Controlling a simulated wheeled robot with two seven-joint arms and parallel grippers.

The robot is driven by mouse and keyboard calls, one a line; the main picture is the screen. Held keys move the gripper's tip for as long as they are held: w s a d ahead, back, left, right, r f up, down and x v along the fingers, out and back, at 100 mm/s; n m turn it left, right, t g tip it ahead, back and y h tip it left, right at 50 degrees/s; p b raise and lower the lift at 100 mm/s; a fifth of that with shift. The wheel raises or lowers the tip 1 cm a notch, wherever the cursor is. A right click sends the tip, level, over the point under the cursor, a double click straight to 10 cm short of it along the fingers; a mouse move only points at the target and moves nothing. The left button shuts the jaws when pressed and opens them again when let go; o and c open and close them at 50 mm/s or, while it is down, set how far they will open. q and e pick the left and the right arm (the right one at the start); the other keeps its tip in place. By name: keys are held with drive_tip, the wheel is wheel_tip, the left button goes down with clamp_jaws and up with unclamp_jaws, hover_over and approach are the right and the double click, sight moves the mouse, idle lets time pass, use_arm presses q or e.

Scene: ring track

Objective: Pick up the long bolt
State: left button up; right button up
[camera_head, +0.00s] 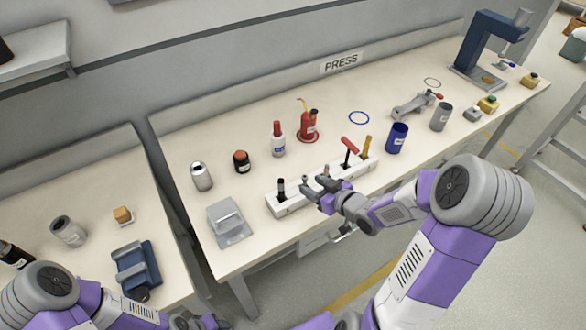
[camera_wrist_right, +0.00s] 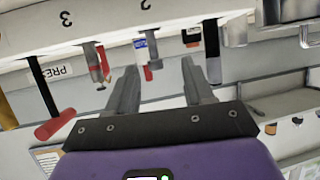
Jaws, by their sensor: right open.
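A white rack (camera_head: 290,208) on the bench holds several upright tools and pins. In the right wrist view its underside-up edge (camera_wrist_right: 185,17) shows at the top, with numbers 2 and 3. Two grey bolt-like pins stand in it: one (camera_wrist_right: 93,62) left of my fingers, a shorter-looking one (camera_wrist_right: 150,52) between and beyond the fingertips. I cannot tell for sure which is the long bolt. My right gripper (camera_head: 322,188) is open and empty at the rack's front side; it also shows in the wrist view (camera_wrist_right: 163,75). My left gripper (camera_head: 195,322) is mostly cut off at the bottom.
Behind are a red oil can (camera_head: 308,127) and a white bottle (camera_head: 278,145). A blue can (camera_head: 396,138) stands right.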

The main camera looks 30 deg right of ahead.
sight(306, 177)
drive_tip(key=shift+w+d+r, duration=0.1)
drive_tip(key=shift+w+r, duration=0.1)
drive_tip(key=shift+w, duration=0.1)
drive_tip(key=shift+w+b, duration=0.2)
drive_tip(key=shift+b, duration=0.1)
drive_tip(key=b+x, duration=0.2)
drive_tip(key=x, duration=0.3)
drive_tip(key=shift+w, duration=0.6)
clamp_jaws()
